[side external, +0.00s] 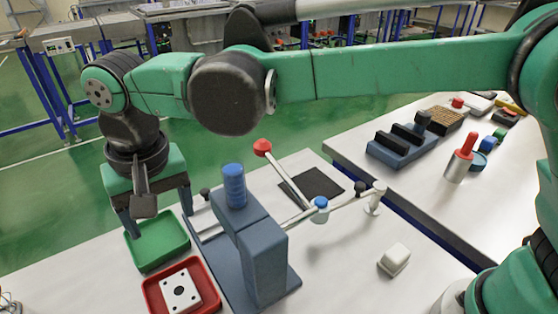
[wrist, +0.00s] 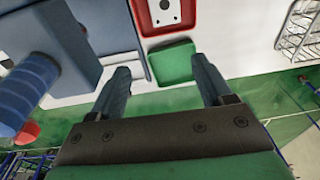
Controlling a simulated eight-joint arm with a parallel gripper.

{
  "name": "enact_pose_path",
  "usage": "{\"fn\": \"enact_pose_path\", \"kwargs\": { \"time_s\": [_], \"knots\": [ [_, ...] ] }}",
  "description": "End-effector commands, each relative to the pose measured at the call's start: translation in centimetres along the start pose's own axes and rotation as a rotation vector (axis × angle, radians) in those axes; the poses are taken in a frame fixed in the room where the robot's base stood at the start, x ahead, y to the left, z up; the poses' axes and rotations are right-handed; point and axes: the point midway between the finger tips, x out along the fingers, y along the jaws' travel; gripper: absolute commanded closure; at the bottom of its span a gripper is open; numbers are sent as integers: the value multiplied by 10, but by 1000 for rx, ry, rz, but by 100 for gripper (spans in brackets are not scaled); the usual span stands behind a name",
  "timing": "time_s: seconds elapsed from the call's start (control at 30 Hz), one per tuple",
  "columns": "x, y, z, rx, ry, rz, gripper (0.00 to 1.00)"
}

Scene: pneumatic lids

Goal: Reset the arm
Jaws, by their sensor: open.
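My gripper (side external: 160,222) hangs over the green tray (side external: 158,262) at the left of the table. Its two fingers are spread apart with nothing between them. In the wrist view my gripper (wrist: 163,80) is open, and the empty green tray (wrist: 171,63) lies beyond and between its fingertips. My arm reaches across the top of the side view. A white plate with several holes (side external: 181,293) lies in the red tray (side external: 212,304) at the front. The red tray also shows at the top of the wrist view (wrist: 144,18).
A blue-grey press (side external: 262,265) with a blue ribbed cylinder (side external: 234,186) stands just right of the trays. A red-knobbed lever (side external: 285,178) rises behind it. A white block (side external: 395,259) sits at right. A second table holds several parts. A wire rack (wrist: 300,28) shows in the wrist view.

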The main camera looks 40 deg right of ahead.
Motion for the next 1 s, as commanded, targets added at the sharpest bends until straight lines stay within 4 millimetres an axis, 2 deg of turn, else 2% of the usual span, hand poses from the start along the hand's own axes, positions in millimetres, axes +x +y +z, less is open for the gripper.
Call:
{"fn": "enact_pose_path", "kwargs": {
  "time_s": [0.17,0.2,0.3,0.37,0.43,0.6,0.7,0.8,1.0],
  "knots": [
    [-23,75,-58,-27,328,-45,27],
    [-32,99,-69,-45,419,-39,27],
    [-50,154,-77,-86,591,-1,27],
    [-57,183,-69,-97,639,24,27],
    [-59,212,-52,-92,649,45,27],
    [-47,261,5,-48,586,56,27],
    [-36,277,33,-28,553,51,27],
    [-26,286,52,-16,532,45,27],
    [-23,288,57,-13,527,43,27]
  ]
}}
